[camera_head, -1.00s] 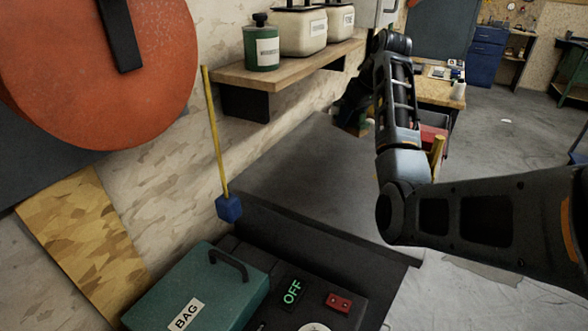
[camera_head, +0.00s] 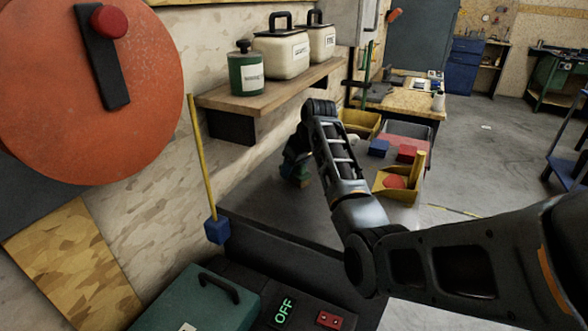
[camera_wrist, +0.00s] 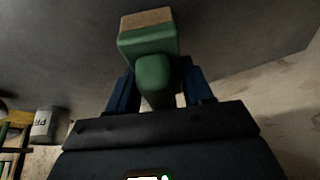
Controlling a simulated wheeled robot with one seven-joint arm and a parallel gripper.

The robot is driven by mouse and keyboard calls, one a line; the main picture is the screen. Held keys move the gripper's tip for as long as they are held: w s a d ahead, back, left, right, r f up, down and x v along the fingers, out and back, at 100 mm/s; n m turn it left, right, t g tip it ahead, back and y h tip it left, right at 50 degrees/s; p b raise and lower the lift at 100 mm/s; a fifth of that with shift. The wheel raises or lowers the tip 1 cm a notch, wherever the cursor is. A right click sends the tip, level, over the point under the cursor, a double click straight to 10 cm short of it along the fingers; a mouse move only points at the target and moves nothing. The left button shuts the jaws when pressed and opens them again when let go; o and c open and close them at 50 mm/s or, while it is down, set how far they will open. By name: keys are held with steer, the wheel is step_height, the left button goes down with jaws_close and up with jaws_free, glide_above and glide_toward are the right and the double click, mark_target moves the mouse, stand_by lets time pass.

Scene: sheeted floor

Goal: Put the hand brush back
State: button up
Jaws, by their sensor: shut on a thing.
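The hand brush (camera_wrist: 152,72) has a green body and handle with a tan bristle face. It fills the upper middle of the wrist view. My gripper (camera_wrist: 160,90) is shut on its green handle, with a blue finger on either side. In the head view my gripper (camera_head: 294,164) is beyond the dark surface's near edge and below the wooden shelf (camera_head: 262,97), partly hidden by my arm. A small green part of the brush (camera_head: 303,171) shows beside it. I cannot tell where the brush's own place is.
A green canister (camera_head: 246,73) and two cream canisters (camera_head: 281,54) stand on the shelf. Yellow bins (camera_head: 360,122) and red and blue blocks (camera_head: 378,147) are right of my arm. A yellow stick with a blue block (camera_head: 216,229) is at left. A teal case (camera_head: 200,298) is in front.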

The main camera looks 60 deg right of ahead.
steer(key=shift+f, duration=0.45)
steer(key=o, duration=1)
steer(key=shift+f, duration=0.15)
steer(key=d+v, duration=0.1)
steer(key=v, duration=1.1)
steer(key=shift+a+b, duration=0.35)
steer(key=shift+a, duration=0.1)
